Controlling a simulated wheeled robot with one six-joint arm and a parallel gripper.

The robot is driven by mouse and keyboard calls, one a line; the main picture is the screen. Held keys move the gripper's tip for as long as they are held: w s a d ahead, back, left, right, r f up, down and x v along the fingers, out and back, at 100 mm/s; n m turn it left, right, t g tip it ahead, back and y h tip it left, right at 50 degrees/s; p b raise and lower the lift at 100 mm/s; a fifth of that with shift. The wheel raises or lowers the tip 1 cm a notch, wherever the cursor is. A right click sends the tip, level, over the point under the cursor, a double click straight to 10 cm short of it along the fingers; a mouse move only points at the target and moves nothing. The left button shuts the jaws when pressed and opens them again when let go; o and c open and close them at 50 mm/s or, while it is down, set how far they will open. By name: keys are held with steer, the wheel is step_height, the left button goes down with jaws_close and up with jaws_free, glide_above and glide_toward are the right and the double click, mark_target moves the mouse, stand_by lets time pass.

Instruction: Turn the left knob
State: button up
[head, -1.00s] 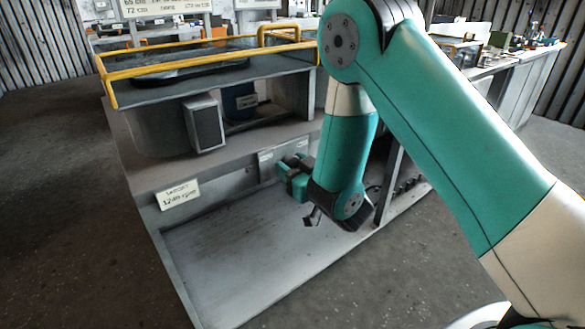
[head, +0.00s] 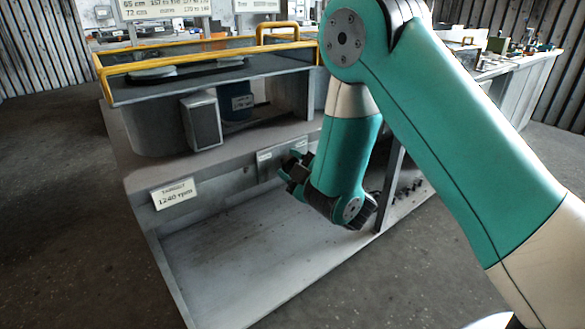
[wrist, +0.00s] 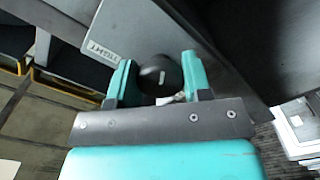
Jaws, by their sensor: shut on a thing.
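A round black knob (wrist: 158,76) sits between the two teal fingers of my gripper (wrist: 160,82) in the wrist view. The fingers are shut on it, one on each side. A grey plate (wrist: 125,28) beside it bears an upside-down label (wrist: 103,50) that seems to read RIGHT. In the head view my gripper (head: 292,170) is at the front panel of the blower housing, at the right of a pale label (head: 265,157). My gripper and arm hide the knob there. I cannot make out a left knob.
A card (head: 174,193) reading TARGET 1240 rpm is on the housing front. A yellow rail (head: 200,57) runs around the top, with pale shapes (head: 152,73) in the dark opening. A grey box (head: 201,121) stands below. The lower tray (head: 235,262) is empty.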

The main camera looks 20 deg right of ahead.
steer(key=shift+s+d+f+n, duration=0.1)
steer(key=shift+f+n, duration=0.1)
steer(key=shift+n, duration=0.3)
steer(key=o, duration=0.8)
steer(key=shift+o, duration=0.6)
steer(key=shift+r, duration=0.1)
